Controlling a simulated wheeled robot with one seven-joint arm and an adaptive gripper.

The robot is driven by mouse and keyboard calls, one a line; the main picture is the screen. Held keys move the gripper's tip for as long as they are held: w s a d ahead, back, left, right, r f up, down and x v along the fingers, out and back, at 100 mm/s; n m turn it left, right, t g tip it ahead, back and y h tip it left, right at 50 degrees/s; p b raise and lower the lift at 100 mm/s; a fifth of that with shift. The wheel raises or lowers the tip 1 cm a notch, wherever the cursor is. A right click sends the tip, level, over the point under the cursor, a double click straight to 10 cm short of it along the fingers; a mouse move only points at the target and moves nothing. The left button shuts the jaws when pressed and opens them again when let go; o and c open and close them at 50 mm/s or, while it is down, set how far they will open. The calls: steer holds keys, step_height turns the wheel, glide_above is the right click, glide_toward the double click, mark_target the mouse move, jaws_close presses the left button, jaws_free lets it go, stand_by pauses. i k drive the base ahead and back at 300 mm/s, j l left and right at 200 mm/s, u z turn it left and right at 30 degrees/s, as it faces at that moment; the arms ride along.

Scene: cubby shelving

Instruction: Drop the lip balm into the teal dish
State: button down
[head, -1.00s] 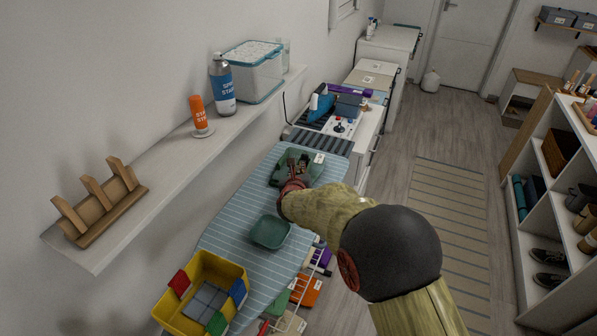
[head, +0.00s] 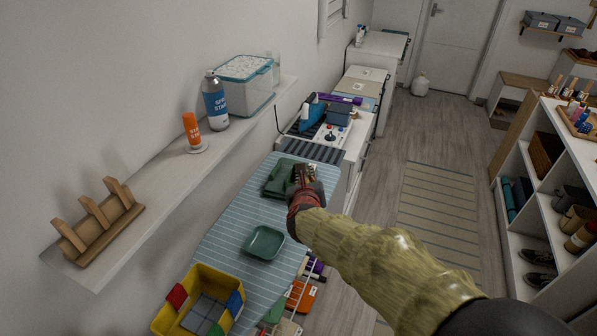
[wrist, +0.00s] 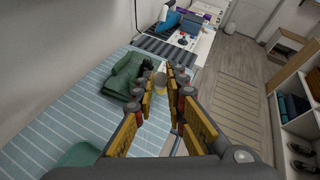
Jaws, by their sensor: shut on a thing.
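The teal dish (head: 265,242) is a shallow, rounded-square dish, apparently empty, on the blue striped ironing-board-like surface. Part of it shows at the lower left of the wrist view (wrist: 80,155). My gripper (head: 304,174) is beyond the dish and a little to its right, beside the green folded cloth. In the wrist view my gripper (wrist: 162,78) is shut on a small yellowish thing, the lip balm (wrist: 160,79), between its fingertips. The fingers hide much of the lip balm, and in the head view I cannot make it out clearly.
A dark green folded cloth (head: 282,178) lies at the far end of the striped surface (head: 225,240). A yellow bin (head: 190,322) stands at the near end. A wall shelf (head: 165,180) with bottles runs along the left. Open floor lies to the right.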

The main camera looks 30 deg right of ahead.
mark_target(271, 251)
steer(key=k+j+z, duration=0.35)
steer(key=z, duration=0.15)
steer(key=k+j+z, duration=0.5)
steer(key=i+l, duration=0.05)
steer(key=l, duration=0.05)
